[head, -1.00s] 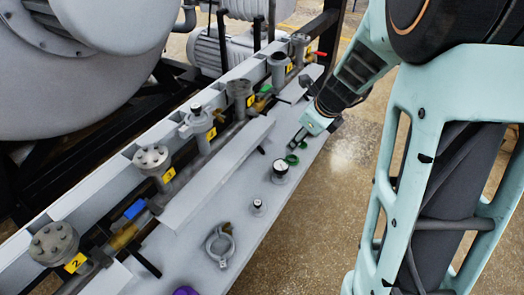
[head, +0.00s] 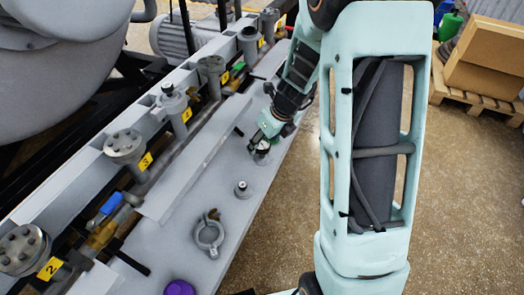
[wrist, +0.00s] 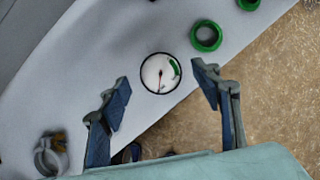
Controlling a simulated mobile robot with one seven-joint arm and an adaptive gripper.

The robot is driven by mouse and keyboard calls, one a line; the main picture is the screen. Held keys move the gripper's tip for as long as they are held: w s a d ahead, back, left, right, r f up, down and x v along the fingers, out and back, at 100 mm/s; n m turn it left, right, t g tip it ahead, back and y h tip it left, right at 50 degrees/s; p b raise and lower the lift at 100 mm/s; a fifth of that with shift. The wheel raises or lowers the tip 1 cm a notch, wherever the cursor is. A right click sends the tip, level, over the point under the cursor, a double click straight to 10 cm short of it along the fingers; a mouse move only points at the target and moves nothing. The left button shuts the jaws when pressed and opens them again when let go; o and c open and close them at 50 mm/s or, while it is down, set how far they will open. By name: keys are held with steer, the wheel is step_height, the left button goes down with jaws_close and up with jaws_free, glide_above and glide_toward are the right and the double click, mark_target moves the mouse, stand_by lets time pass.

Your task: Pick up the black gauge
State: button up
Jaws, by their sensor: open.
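The black gauge (wrist: 160,73), with a black rim, white dial, red needle and green arc, stands on the grey shelf. In the head view the gauge (head: 263,147) is partly covered by my gripper (head: 262,137). In the wrist view my gripper (wrist: 162,79) is open, with one finger to the left of the dial and the other to the right. The gauge shows between and slightly beyond the fingertips. I see no contact, and the height between fingers and gauge is hard to judge.
Green rings (wrist: 206,36) lie beyond the gauge. A small dark-topped fitting (head: 241,189), a metal clamp (head: 209,233) and a purple cap (head: 180,288) share the grey shelf (head: 185,240). Pipework with valves (head: 124,146) runs along its left side. Open floor lies right.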

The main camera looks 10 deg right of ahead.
mark_target(263, 144)
steer(key=b+x, duration=0.1)
steer(key=x, duration=0.3)
steer(key=shift+d+f+b, duration=0.1)
steer(key=shift+f+b, duration=0.15)
steer(key=shift+b, duration=0.05)
steer(key=shift+r, duration=0.1)
steer(key=c, duration=1.5)
